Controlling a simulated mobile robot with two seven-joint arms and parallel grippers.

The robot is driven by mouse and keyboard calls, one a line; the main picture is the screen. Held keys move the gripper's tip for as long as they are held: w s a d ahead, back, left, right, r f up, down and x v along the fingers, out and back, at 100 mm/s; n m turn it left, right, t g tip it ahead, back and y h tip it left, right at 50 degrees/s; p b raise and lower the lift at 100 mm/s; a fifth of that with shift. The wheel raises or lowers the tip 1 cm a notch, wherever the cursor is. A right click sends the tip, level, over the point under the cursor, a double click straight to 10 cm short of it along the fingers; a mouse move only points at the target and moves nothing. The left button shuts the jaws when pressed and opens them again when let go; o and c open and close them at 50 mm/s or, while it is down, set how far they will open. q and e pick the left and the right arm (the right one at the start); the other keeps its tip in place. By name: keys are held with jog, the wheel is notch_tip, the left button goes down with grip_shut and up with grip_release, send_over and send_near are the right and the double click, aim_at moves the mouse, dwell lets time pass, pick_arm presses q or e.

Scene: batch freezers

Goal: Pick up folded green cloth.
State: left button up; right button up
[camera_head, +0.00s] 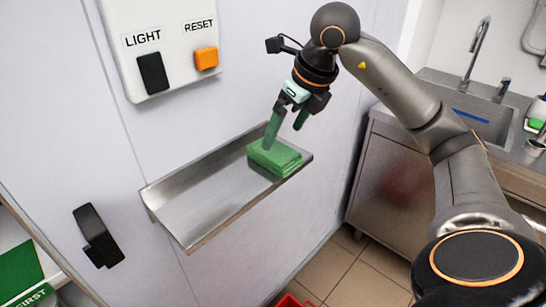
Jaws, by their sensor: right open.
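The folded green cloth (275,157) lies on the right end of a metal wall shelf (195,200). My right gripper (284,137) comes down from above with its fingers apart. One fingertip is at the top of the cloth, in front of its back part; I cannot tell whether it touches. The other fingertip shows above and to the right of the cloth. Nothing is held between the fingers. My left gripper is out of view.
A panel with a black LIGHT switch (153,73) and an orange RESET button (206,58) is on the wall above the shelf. A black handle (98,236) is at lower left. A steel sink counter (480,120) stands at right. The shelf's left part is bare.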

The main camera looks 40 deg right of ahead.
aim_at(275, 150)
jog(key=x, duration=0.6)
jog(key=shift+w+f, duration=0.1)
jog(key=shift+f, duration=0.15)
jog(key=c, duration=1.3)
jog(key=shift+o, duration=0.2)
jog(key=shift+r, duration=0.1)
